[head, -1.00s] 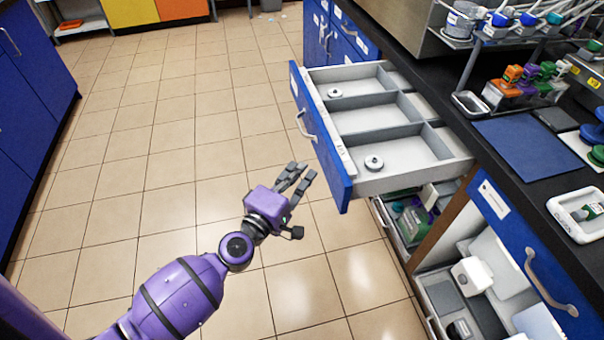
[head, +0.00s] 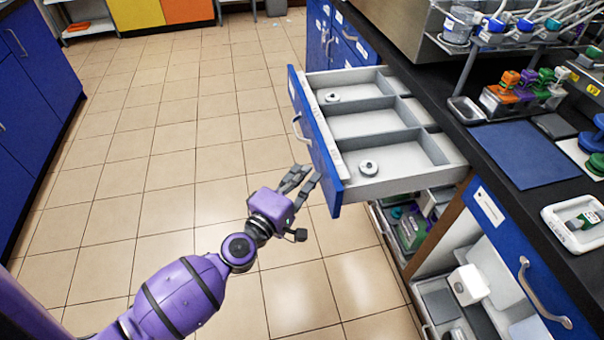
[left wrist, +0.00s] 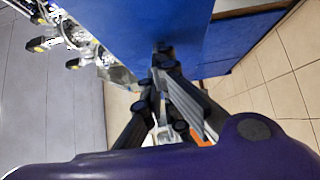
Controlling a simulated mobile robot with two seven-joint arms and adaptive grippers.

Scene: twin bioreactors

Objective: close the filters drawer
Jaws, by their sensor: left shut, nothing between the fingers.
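The open drawer, which I take as the filters drawer, has a blue front panel (head: 318,140) and a grey-white divided tray (head: 405,183). It is pulled out from under the black counter. One small round white item (head: 368,168) lies in its near compartment and another (head: 332,96) in its far one. Its curved handle (head: 299,128) is on the front. My left gripper (head: 303,180) is shut and empty beside the near end of the front panel. In the left wrist view the fingers (left wrist: 162,65) overlap a blue panel (left wrist: 165,25); I cannot tell if they touch it. My right gripper is not in view.
Below, an open drawer (head: 408,226) holds green and grey things, and another open space (head: 462,300) holds white boxes. The black counter (head: 500,200) carries a blue mat (head: 525,154), a tube rack and trays. The tiled floor (head: 150,180) on the left is clear.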

